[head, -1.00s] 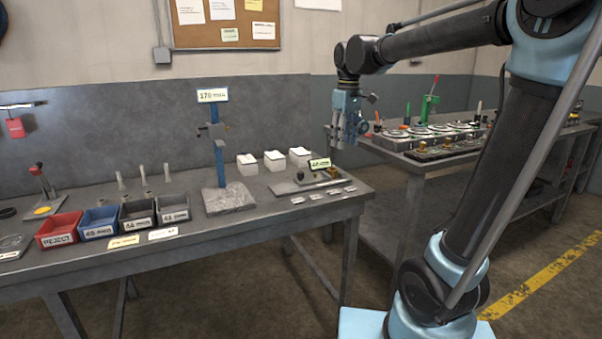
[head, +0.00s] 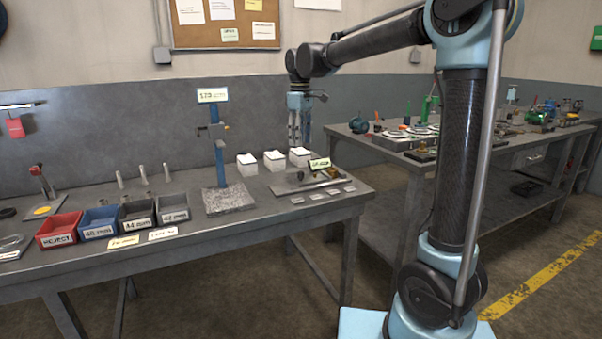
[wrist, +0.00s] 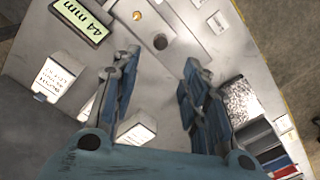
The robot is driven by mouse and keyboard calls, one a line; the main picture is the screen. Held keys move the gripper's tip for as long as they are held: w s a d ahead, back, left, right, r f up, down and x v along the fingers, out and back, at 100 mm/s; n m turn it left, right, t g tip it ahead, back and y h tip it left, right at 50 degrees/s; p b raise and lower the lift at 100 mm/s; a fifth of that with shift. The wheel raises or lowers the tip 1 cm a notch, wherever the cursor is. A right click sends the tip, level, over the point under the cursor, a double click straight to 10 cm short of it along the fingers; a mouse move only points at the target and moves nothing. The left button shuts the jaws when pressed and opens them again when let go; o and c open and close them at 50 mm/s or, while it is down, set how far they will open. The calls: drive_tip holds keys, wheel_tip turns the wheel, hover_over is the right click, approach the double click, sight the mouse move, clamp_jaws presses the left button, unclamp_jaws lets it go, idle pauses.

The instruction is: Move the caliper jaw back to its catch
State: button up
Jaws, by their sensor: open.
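A flat metal gauge plate (head: 325,184) lies at the right of the near bench, with a small display (head: 319,163) on it that reads about 44 mm. In the wrist view the display (wrist: 80,18) is top left, and a dark round knob (wrist: 160,42) and a brass-coloured piece sit on the plate. A blue upright post (head: 219,160) with a dark sliding jaw (head: 213,130) stands on a speckled base; I cannot tell which one is the caliper. My gripper (head: 300,141) is open, empty and pointing down, above the plate's area; its fingertips (wrist: 160,65) frame the bench near the knob.
Several white blocks (head: 274,161) stand behind the plate, close to my gripper. Small labels lie along its front. Red, blue and dark bins (head: 60,230) line the left front. A second bench (head: 385,148) with instruments stands to the right.

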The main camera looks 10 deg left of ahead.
sight(301, 172)
wheel_tip(301, 172, down, 13)
drive_tip(key=shift+r, duration=0.15)
idle(0.4)
